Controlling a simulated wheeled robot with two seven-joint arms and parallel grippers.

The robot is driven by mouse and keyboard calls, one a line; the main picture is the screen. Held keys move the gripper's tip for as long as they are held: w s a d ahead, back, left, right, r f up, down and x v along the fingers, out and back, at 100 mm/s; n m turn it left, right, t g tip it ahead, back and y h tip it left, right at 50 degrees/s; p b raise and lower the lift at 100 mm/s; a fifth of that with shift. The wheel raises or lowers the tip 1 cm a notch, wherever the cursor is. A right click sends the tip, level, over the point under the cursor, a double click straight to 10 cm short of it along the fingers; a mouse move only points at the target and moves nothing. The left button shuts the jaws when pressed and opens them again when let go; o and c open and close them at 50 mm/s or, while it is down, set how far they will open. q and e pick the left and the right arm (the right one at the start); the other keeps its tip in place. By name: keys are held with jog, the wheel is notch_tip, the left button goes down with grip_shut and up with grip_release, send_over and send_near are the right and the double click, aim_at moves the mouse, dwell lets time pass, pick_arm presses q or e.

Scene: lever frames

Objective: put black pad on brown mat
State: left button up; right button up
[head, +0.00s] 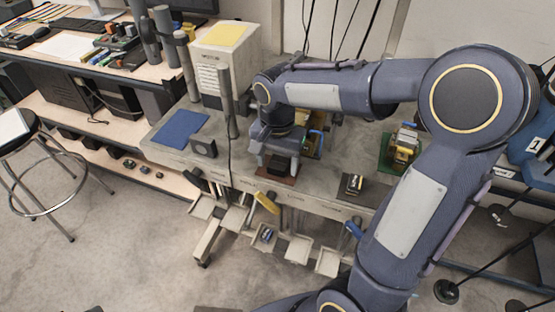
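The brown mat (290,180) lies on the grey bench, partly hidden under my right gripper. My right gripper (277,168) points down just above the mat, its arm reaching in from the right. Something dark shows between its fingers, but I cannot tell whether it is the black pad or part of the gripper, nor whether the fingers are closed on it. My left gripper is not in view.
A blue mat (181,129) and an upright dark block (204,148) are left of the gripper. A thin grey post (228,95) stands between. Trays (268,238) hang below the front edge.

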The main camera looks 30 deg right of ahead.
aim_at(278, 166)
notch_tip(278, 166, up, 12)
jog(key=p, duration=0.1)
jog(key=s+a+f+n+t+y, duration=0.1)
jog(key=s+f+n, duration=0.3)
jog(key=s, duration=0.4)
jog(key=s+a+f+n+t+y, duration=0.2)
jog(key=s+f+n+t, duration=0.2)
jog(key=s, duration=0.4)
jog(key=shift+s+a+t+y, duration=0.3)
jog(key=shift+y, duration=0.1)
dwell(0.5)
